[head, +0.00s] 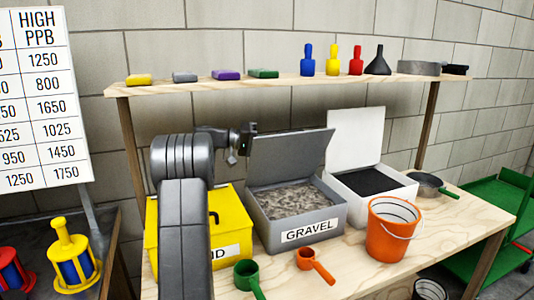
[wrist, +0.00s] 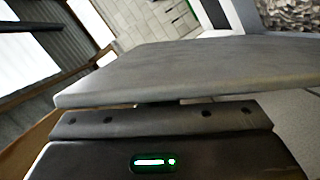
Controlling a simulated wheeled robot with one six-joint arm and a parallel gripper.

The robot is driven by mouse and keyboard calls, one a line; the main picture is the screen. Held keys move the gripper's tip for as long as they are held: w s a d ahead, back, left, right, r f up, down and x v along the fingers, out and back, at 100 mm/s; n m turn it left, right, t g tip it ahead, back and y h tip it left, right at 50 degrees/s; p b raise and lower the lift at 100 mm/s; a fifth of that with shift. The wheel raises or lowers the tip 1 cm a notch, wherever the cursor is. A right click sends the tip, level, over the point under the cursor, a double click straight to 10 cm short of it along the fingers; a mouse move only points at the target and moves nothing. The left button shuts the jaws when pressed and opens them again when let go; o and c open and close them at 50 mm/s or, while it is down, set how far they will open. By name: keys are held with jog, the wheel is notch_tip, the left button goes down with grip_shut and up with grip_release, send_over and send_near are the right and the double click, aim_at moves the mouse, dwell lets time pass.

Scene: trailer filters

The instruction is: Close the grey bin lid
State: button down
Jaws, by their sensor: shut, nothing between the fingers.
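The grey bin (head: 300,222), labelled GRAVEL, stands on the wooden bench and holds grey gravel. Its grey lid (head: 290,156) is open, standing up and leaning back at the rear of the bin. My gripper (head: 247,135) is shut and empty. It is beside the upper left edge of the lid in the head view; I cannot tell whether they touch. In the wrist view, gravel (wrist: 288,16) shows at the top right, and my gripper's grey body with a green light fills the lower part.
A yellow bin (head: 231,238) stands left of the grey bin, partly behind my arm. A white bin (head: 345,186) with its lid up stands to the right. An orange bucket (head: 388,240), green scoop (head: 246,273) and orange scoop (head: 306,259) are in front. A shelf (head: 290,84) runs above.

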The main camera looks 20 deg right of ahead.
jog(key=s+f+m+t+b, duration=0.1)
jog(key=s+f+m+b, duration=0.4)
jog(key=b, duration=1.2)
jog(key=s+f, duration=0.1)
jog(key=s, duration=0.2)
jog(key=shift+a+f+m+t+y, duration=0.25)
jog(key=shift+f+m+t+y, duration=0.05)
jog(key=shift+f+t, duration=0.1)
jog(key=shift+s, duration=0.15)
